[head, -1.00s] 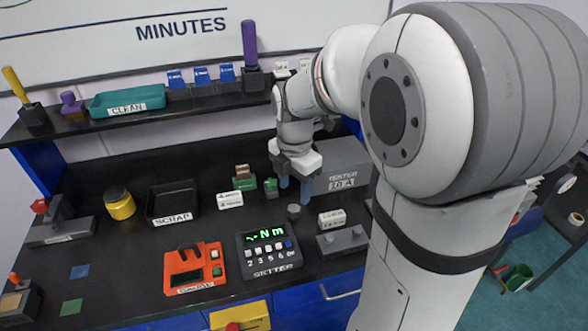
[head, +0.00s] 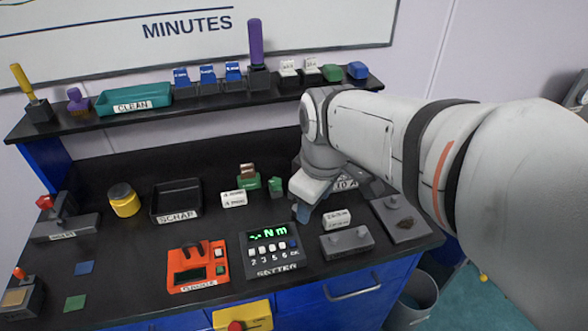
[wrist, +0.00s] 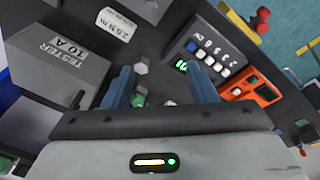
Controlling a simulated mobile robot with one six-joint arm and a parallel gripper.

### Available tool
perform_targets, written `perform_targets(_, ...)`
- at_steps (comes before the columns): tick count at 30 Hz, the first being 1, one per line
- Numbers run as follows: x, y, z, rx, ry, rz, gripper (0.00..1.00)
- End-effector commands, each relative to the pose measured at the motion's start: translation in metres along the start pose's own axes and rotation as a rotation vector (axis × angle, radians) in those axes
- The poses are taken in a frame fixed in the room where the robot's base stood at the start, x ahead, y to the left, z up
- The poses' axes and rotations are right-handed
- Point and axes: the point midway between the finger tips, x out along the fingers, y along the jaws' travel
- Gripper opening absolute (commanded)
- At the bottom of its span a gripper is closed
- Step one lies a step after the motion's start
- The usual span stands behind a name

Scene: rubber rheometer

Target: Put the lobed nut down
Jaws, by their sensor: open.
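In the wrist view a small grey, many-sided piece (wrist: 141,66), which looks like the lobed nut, sits on the black bench between the two blue fingers of my gripper (wrist: 160,82). The fingers stand wide apart, with nothing clamped between them. In the head view my gripper (head: 303,212) points down just behind the setter (head: 271,248), and it hides the grey piece there. I cannot tell the height of the fingertips above the bench.
The tester (wrist: 55,60) stands close beside my gripper. A white label block (head: 337,218), a grey two-knob block (head: 346,243) and a grey plate (head: 390,208) lie to the right. The scrap tray (head: 177,184) and orange gauge (head: 198,272) are to the left.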

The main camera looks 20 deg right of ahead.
Motion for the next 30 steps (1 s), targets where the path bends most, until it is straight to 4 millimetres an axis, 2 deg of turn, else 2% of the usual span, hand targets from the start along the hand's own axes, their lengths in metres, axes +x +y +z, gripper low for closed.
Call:
perform_targets(3,0.002,-0.014,0.017,0.281,0.036,0.022,0.52)
perform_targets(6,0.005,-0.022,0.027,0.474,0.062,0.03,0.52)
perform_targets(10,0.007,-0.027,0.035,0.626,0.083,0.033,0.52)
perform_targets(15,0.009,-0.031,0.036,0.684,0.09,0.033,0.52)
perform_targets(30,0.009,-0.031,0.036,0.681,0.089,0.033,0.52)
